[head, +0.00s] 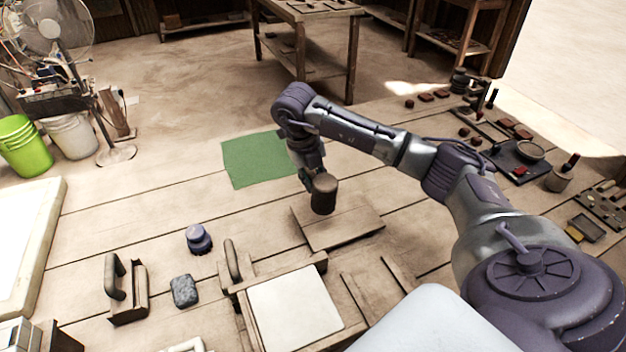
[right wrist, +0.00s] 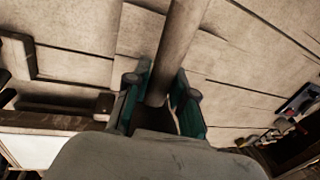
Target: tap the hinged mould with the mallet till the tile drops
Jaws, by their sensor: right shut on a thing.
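My right gripper (head: 307,178) is shut on the brown handle of the mallet (head: 323,194); the handle runs between its teal fingers (right wrist: 160,98) in the right wrist view. The mallet's dark cylindrical head is over a flat wooden board (head: 350,226); I cannot tell whether they touch. In front of it lies a wooden frame (head: 240,318), apparently the hinged mould, with a handle and a pale square slab (head: 296,313) lying flat in it. I cannot tell whether this slab is the tile. My left gripper is out of view.
A green mat (head: 258,160) lies beyond the mallet. Trays and small reddish pieces (head: 522,160) are at right.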

